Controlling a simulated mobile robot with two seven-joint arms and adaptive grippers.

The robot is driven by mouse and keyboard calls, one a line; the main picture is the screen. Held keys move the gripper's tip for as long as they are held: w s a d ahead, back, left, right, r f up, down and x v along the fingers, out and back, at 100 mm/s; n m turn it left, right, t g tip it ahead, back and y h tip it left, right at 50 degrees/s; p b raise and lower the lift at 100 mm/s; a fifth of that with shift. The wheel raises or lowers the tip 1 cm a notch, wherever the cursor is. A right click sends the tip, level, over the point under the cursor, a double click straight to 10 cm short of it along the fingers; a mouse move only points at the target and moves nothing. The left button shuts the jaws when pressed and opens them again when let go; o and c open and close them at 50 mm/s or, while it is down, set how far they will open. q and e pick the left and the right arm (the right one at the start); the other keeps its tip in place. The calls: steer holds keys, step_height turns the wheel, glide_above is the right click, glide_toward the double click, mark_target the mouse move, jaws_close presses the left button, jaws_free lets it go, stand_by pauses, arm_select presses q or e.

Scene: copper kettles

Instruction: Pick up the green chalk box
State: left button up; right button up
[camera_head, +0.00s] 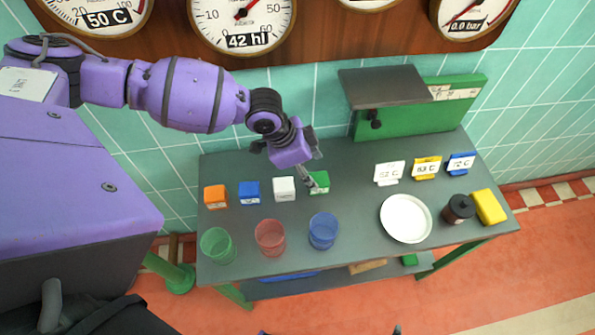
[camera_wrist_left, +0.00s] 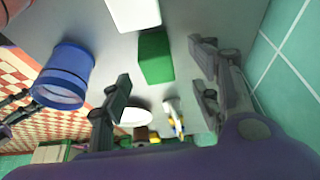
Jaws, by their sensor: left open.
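The green chalk box (camera_head: 319,182) stands on the grey table, at the right end of a row of small boxes. My left gripper (camera_head: 311,180) reaches down over it from behind, its fingers partly covering the box. In the left wrist view the green chalk box (camera_wrist_left: 156,57) lies ahead of my open left gripper (camera_wrist_left: 160,95), between the lines of its two fingers. The fingers look clear of it. I cannot tell the remaining gap. Dark tips at the bottom edge of the head view may belong to my right gripper.
A white box (camera_head: 284,188), a blue box (camera_head: 249,192) and an orange box (camera_head: 215,197) stand left of it. Green, red and blue cups (camera_head: 323,231) stand in front. A white plate (camera_head: 406,218), a black jar (camera_head: 459,208) and a yellow block (camera_head: 489,207) are right.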

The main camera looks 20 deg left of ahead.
mark_target(320, 177)
arm_select(q)
steer(key=x, duration=0.2)
steer(key=d+x, duration=0.1)
steer(key=x, duration=0.2)
steer(key=shift+w+d+f, duration=0.1)
steer(key=shift+w, duration=0.1)
steer(key=c, duration=1.4)
steer(key=shift+r, duration=0.55)
step_height(320, 177, up, 2)
steer(key=shift+w+r, duration=0.1)
steer(key=shift+r, duration=0.05)
steer(key=s+a+r+p, duration=0.1)
steer(key=s+a+r, duration=0.6)
steer(key=s, duration=0.5)
step_height(320, 177, up, 3)
steer(key=shift+s+f, duration=0.25)
steer(key=shift+s, duration=0.1)
